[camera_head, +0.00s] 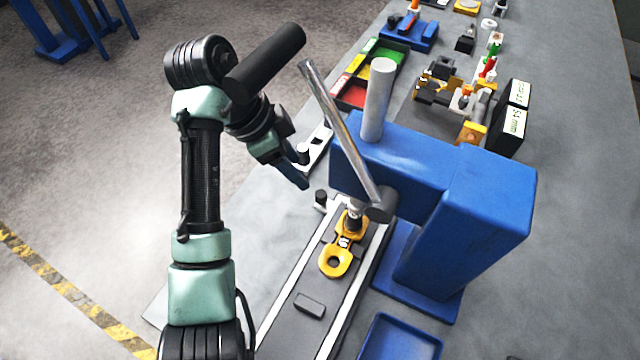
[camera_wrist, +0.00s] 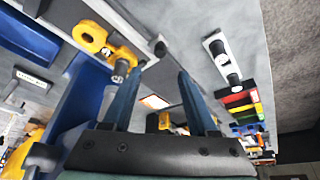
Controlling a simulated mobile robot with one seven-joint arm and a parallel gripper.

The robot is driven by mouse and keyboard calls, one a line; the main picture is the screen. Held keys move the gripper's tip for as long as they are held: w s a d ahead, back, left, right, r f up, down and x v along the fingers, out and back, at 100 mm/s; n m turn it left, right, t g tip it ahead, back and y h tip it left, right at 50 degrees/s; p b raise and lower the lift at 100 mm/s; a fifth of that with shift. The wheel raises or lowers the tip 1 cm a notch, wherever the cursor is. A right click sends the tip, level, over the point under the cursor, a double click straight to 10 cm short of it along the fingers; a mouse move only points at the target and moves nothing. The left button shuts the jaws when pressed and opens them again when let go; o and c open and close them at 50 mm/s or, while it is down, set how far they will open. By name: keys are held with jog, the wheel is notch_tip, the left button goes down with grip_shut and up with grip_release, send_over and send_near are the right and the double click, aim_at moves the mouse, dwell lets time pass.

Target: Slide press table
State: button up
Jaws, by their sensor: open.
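The blue press (camera_head: 440,180) stands on the bench with its ram over the press table. The press table (camera_head: 295,335) is a long dark strip between two pale rails. A yellow ring-ended part (camera_head: 336,262) lies on it, its far end under the ram. A dark block (camera_head: 310,305) lies nearer on the strip. My gripper (camera_head: 300,172) is open and empty, above and left of the table's far end, apart from it. In the wrist view, my open fingers (camera_wrist: 158,85) point past the yellow part (camera_wrist: 88,38) and the blue frame (camera_wrist: 80,105); nothing is between them.
The press's metal lever (camera_head: 340,130) slants up toward my arm. A blue tray (camera_head: 400,340) sits at the near right. Coloured bins (camera_head: 385,52), black labelled boxes (camera_head: 510,118) and small fixtures fill the bench behind. A pale plate with dark pegs (camera_head: 318,148) lies beyond my gripper.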

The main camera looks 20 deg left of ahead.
aim_at(321, 194)
jog(key=p+x, duration=0.1)
jog(key=x, duration=0.9)
jog(key=shift+d+f, duration=0.1)
jog(key=shift+f, duration=0.25)
grip_shut()
dwell(0.8)
